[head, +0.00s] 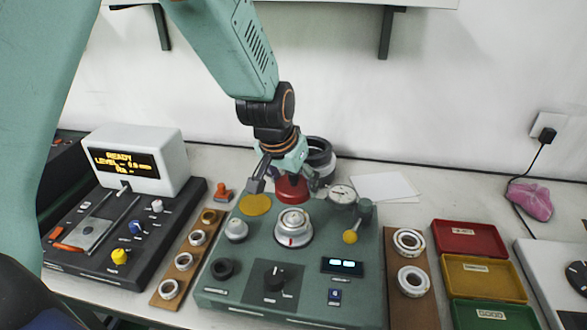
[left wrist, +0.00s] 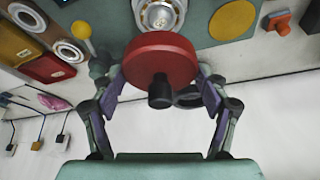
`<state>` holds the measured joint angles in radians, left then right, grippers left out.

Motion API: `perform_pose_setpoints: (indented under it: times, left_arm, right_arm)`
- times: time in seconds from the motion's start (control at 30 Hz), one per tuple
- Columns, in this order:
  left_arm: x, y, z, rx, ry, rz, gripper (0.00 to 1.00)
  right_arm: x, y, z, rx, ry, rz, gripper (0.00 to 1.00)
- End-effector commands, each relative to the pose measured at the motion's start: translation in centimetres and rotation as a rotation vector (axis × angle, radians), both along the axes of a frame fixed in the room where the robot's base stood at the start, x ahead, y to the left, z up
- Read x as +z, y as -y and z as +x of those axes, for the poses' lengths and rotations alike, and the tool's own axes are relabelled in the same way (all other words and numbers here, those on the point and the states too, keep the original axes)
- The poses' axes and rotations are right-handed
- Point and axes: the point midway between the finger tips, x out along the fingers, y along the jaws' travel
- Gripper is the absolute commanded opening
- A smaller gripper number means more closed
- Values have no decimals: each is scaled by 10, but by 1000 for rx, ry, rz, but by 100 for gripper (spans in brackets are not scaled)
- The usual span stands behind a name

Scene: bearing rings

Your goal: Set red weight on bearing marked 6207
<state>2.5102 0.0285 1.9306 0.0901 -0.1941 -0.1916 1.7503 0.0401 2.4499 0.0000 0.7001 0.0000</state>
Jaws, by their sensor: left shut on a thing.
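My left gripper (head: 290,178) is shut on the red weight (head: 292,191), a thick red disc with a black knob, which also shows in the left wrist view (left wrist: 160,58). The weight appears raised over the back of the green test panel (head: 225,283), just behind the central spindle. A silver bearing (head: 293,224) sits on that spindle; it shows past the weight's edge in the left wrist view (left wrist: 160,15). The weight looks apart from it. No 6207 marking is legible. My right gripper is out of view.
Several rings lie on the left brown board (head: 163,293), and two larger bearings (head: 409,242) on the right one. Red, yellow and green trays (head: 470,238) stand right. A knobbed post (head: 364,210) and dial gauge (head: 342,194) rise beside the spindle. Dark rings (head: 320,158) stand behind.

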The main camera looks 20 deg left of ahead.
Motion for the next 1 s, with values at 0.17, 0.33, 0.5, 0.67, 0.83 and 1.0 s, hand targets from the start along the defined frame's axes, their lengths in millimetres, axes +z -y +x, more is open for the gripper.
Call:
perform_pose_setpoints:
  times: [0.17,0.33,0.5,0.67,0.83,1.0]
  left_arm:
    - [-2,0,2,9,4,-1,14]
    - [-15,0,2,8,3,0,14]
    - [-33,0,2,8,3,0,14]
    - [-49,0,2,8,3,0,14]
    - [-57,0,2,8,3,1,14]
    - [-56,0,2,8,3,1,14]
  right_arm:
    - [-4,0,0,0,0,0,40]
    - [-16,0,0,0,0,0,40]
    - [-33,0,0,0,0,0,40]
    - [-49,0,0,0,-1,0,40]
    - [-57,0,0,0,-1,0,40]
    - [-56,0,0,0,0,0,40]
